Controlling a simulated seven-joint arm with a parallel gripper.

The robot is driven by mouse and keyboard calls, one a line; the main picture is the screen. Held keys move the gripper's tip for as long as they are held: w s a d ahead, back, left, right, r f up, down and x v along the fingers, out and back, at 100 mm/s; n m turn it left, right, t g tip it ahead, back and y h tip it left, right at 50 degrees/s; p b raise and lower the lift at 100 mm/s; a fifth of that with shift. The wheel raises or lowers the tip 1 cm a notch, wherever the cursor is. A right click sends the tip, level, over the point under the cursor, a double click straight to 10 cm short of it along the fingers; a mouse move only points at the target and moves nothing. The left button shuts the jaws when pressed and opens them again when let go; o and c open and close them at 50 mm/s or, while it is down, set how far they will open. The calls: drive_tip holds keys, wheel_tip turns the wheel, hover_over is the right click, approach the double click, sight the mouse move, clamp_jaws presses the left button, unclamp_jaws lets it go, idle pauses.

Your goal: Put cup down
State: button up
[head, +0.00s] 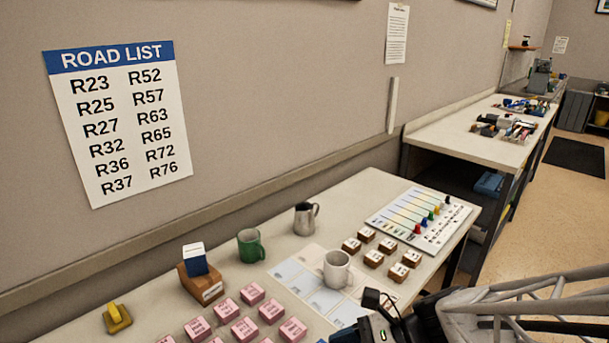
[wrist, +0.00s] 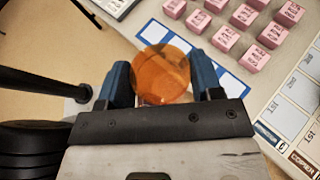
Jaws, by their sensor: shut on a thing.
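My gripper (wrist: 160,83) has its two blue fingers shut on a round, translucent orange cup (wrist: 162,68), seen in the wrist view. The cup is over the near part of the table, beside a strip of blue-edged white cards; I cannot tell whether its base touches the table. A white mug (head: 337,270) stands on a pale card mat (head: 300,284). A green mug (head: 250,246) and a steel jug (head: 304,219) stand behind it.
Several pink blocks (head: 242,329) stand at the table's front, with several wooden blocks (head: 372,258) to the right. A chart board with coloured pegs (head: 418,219) lies at the far right. A wooden holder (head: 200,285) and a yellow item (head: 117,318) stand left.

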drive_tip(key=shift+s+a+f, duration=0.1)
drive_tip(key=shift+s+f, duration=0.1)
drive_tip(key=shift+s, duration=0.45)
drive_tip(key=shift+s+f, duration=0.1)
drive_tip(key=shift+f, duration=0.3)
wheel_tip(320, 180, down, 9)
drive_tip(key=shift+w, duration=0.2)
drive_tip(key=w+a, duration=0.3)
drive_tip(key=w, duration=0.4)
drive_tip(key=w+a+f, duration=0.1)
drive_tip(key=w+a, duration=0.1)
drive_tip(key=w, duration=0.5)
drive_tip(key=shift+w+a+f, duration=0.25)
drive_tip(key=shift+w+a, duration=0.05)
drive_tip(key=shift+a, duration=0.1)
drive_tip(key=shift+f, duration=1.75)
drive_tip(key=shift+f, duration=0.1)
